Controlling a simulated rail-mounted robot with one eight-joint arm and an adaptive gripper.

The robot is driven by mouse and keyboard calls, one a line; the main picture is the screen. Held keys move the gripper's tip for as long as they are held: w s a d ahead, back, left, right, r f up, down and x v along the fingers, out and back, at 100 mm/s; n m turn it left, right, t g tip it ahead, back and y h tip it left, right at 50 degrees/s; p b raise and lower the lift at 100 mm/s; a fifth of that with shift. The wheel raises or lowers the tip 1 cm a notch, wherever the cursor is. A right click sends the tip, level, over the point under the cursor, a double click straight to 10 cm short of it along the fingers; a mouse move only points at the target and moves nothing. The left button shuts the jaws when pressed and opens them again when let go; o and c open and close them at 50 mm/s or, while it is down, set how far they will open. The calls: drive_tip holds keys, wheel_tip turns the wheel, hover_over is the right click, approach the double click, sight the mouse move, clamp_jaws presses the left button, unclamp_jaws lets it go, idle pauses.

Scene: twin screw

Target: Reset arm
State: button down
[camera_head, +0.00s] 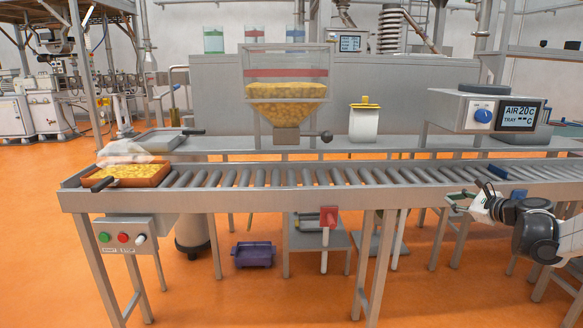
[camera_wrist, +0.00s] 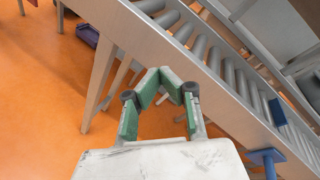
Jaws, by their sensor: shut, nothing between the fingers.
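My gripper (camera_head: 457,200) is at the right of the head view, in front of the roller conveyor's near rail. In the wrist view its green-padded fingers (camera_wrist: 160,72) meet at the tips and are shut with nothing between them. My arm comes in from the right edge of the head view. The conveyor (camera_head: 320,178) runs across the head view, and its rollers and rail (camera_wrist: 185,50) also show in the wrist view, beyond the fingertips.
An orange tray of yellow pieces (camera_head: 125,182) sits at the conveyor's left end. A hopper (camera_head: 286,95) and a white canister (camera_head: 364,122) stand behind. A blue part (camera_wrist: 277,112) is at the rail near my gripper. A purple bin (camera_head: 253,255) is on the orange floor.

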drive_tip(key=s+a+r+n+g, duration=0.25)
drive_tip(key=s+a+n, duration=0.45)
drive_tip(key=a, duration=0.5)
drive_tip(key=s+a+r+n+g, duration=0.1)
drive_tip(key=s+a+n+g, duration=0.3)
drive_tip(key=s+a, duration=0.75)
drive_tip(key=s+a+f+n+h, duration=0.1)
drive_tip(key=s+a+f+n, duration=0.15)
drive_tip(key=s+n, duration=0.35)
drive_tip(key=s+a+f+n+h, duration=0.2)
drive_tip(key=s+a+n, duration=0.1)
drive_tip(key=s, duration=0.5)
drive_tip(key=s+a+f+n+h, duration=0.1)
drive_tip(key=s+a+f+n, duration=0.15)
drive_tip(key=s+n, duration=0.4)
wheel_tip(320, 180, up, 15)
drive_tip(key=s+m+p, duration=0.1)
drive_tip(key=m+p, duration=0.1)
drive_tip(key=p, duration=1.3)
drive_tip(key=shift+a+g, duration=0.2)
drive_tip(key=shift+g, duration=0.15)
